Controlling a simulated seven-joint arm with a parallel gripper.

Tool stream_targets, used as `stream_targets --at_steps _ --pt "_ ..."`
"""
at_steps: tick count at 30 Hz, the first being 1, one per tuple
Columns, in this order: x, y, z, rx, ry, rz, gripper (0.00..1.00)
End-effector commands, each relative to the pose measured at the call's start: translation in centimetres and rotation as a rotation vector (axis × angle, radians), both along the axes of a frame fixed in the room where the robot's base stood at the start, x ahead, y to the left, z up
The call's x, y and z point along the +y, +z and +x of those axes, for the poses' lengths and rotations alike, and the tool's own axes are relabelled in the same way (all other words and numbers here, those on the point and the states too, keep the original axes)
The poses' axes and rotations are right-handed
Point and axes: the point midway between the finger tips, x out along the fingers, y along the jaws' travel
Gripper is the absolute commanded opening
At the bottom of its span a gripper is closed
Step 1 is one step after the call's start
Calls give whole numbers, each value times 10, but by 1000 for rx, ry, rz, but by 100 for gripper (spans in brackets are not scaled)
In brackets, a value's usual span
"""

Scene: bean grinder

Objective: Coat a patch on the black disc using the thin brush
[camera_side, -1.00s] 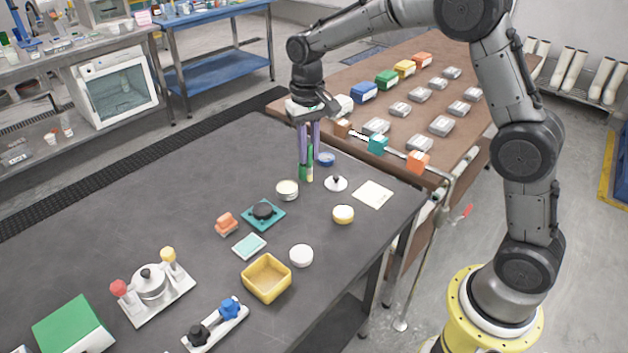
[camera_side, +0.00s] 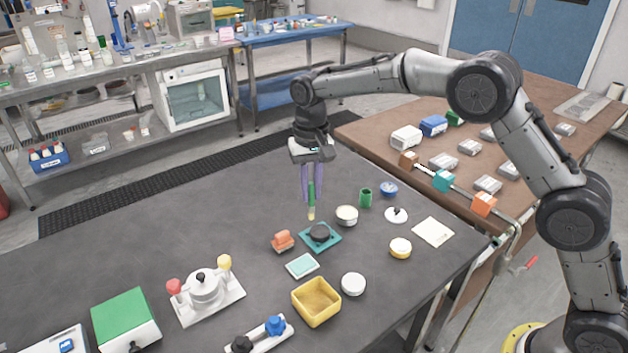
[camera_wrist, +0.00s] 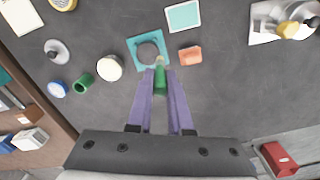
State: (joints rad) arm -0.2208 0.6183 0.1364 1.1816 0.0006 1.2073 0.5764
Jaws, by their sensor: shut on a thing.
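My gripper (camera_side: 311,182) is shut on the thin brush (camera_side: 311,199), which has a green handle and a pale tip pointing down. The wrist view shows the brush (camera_wrist: 160,80) between my purple fingers (camera_wrist: 160,73). The black disc (camera_side: 320,232) lies on a teal square base (camera_side: 334,242); the wrist view shows the disc too (camera_wrist: 149,51). The brush tip appears above the table, at the far edge of the disc in the side view, apart from its surface. The green cup (camera_side: 365,197) stands to the right, with no brush in it.
An orange block (camera_side: 283,240) sits left of the base, and a white round tub (camera_side: 347,215) sits right. A teal-topped tile (camera_side: 302,265), a yellow tray (camera_side: 316,301) and a white lid (camera_side: 353,284) lie in front. The table's back left is clear.

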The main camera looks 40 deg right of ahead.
Motion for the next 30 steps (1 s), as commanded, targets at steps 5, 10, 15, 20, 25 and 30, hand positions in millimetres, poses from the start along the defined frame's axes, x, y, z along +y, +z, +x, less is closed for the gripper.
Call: stream_targets --at_steps 5,10,15,20,25,30 --pt "0 -17 0 4 0 -1 0" --pt "-1 -33 0 2 0 0 0" --pt "-1 -48 0 2 0 0 0" --pt "-10 -57 0 1 -2 0 0" --pt "-26 -59 0 1 -3 -1 0" --pt "-41 -59 0 1 -3 -1 0"
